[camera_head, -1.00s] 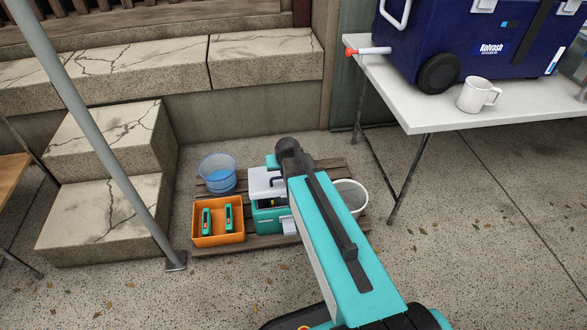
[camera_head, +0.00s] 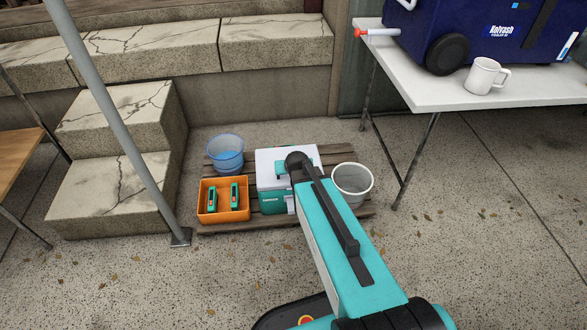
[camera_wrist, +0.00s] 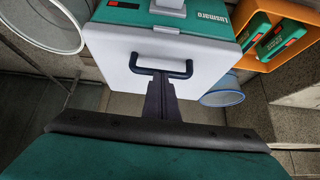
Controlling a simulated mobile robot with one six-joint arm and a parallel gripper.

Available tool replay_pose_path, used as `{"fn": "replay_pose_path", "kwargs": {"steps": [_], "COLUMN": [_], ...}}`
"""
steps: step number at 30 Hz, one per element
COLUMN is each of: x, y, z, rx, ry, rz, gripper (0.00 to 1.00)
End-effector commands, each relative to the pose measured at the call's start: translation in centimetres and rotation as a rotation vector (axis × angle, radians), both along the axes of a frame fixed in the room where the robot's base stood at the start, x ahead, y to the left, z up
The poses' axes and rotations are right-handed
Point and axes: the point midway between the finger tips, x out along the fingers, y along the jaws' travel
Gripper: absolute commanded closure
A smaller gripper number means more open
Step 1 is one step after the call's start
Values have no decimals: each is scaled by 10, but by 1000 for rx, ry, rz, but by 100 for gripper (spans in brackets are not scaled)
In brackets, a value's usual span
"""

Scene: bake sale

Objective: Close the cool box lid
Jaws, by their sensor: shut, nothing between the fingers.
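The cool box (camera_head: 272,203) is a teal box with a pale grey lid (camera_head: 270,156), standing on a wooden pallet. The lid lies down over the box, and no open interior shows. The wrist view shows the lid (camera_wrist: 115,50) close up, with its dark handle (camera_wrist: 183,72) and the teal front (camera_wrist: 205,22) beyond it. My gripper (camera_wrist: 161,80) is shut and empty, with its dark fingertips at the handle over the lid; I cannot tell whether they touch. In the head view my arm hides the gripper and part of the lid.
On the pallet (camera_head: 240,227) stand a blue bucket (camera_head: 226,160), an orange crate (camera_head: 210,216) with two teal items, and a white bucket (camera_head: 352,196). A grey pole (camera_head: 120,130) and stone steps are left. A white table (camera_head: 440,95) with a blue wheeled cooler is right.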

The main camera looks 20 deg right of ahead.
Motion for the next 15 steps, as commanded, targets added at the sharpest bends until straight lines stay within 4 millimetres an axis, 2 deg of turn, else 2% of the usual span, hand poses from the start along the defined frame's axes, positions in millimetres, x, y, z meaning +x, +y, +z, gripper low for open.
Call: {"fn": "replay_pose_path", "kwargs": {"steps": [1,3,15], "x": [-8,-9,-9], "y": [0,-1,-8], "z": [-18,-23,-30], "rx": [3,3,5], "ry": [33,35,36], "rz": [-2,-4,-14], "gripper": [100,100,100]}}
